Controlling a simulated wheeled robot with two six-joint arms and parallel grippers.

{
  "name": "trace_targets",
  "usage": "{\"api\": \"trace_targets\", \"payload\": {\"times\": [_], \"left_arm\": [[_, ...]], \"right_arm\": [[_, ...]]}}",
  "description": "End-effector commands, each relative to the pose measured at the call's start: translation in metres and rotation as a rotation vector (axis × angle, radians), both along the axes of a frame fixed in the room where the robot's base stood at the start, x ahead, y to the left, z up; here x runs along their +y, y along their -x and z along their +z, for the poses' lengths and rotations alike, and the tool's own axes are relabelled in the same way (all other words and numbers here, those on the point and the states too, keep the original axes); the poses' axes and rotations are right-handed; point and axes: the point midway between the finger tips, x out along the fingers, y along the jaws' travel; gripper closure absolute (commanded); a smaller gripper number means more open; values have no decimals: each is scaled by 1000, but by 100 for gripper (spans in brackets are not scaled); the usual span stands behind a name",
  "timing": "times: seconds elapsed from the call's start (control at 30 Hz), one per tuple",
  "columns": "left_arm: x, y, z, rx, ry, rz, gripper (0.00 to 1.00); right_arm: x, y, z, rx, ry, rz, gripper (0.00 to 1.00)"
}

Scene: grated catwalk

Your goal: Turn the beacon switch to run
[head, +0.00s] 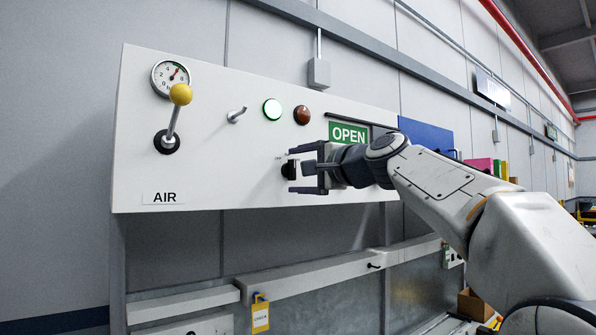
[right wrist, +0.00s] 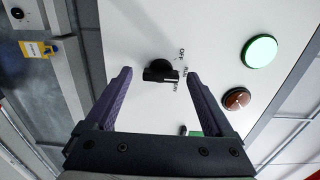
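A black rotary switch (head: 289,169) sits on the white panel (head: 230,160), below the green and red lamps. In the right wrist view the black switch (right wrist: 160,69) has a bar-shaped handle and small labels beside it. One label reads OFF; the others are too small to read surely, and I cannot tell which one the handle points at. My right gripper (head: 300,169) is open in front of the switch. In the right wrist view its fingers (right wrist: 160,75) stand on either side of the handle with gaps, holding nothing. My left gripper is out of view.
A lit green lamp (head: 272,109) and a dark red lamp (head: 302,115) are above the switch. A yellow-knobbed lever (head: 180,95), a gauge (head: 171,78) and a small metal toggle (head: 237,115) are to the left. A green OPEN sign (head: 348,133) is behind my right arm.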

Motion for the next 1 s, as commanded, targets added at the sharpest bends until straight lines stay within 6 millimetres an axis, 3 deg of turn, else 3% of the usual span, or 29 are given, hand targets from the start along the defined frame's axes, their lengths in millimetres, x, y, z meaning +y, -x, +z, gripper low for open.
{"api": "trace_targets", "payload": {"times": [0.17, 0.63, 1.0], "left_arm": [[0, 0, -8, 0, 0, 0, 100], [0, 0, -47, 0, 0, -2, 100], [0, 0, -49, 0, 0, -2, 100]], "right_arm": [[-7, 8, -1, -3, -1, -3, 12], [-56, 76, -2, -2, 0, -3, 12], [-62, 86, 0, 1, -1, 0, 12]]}}
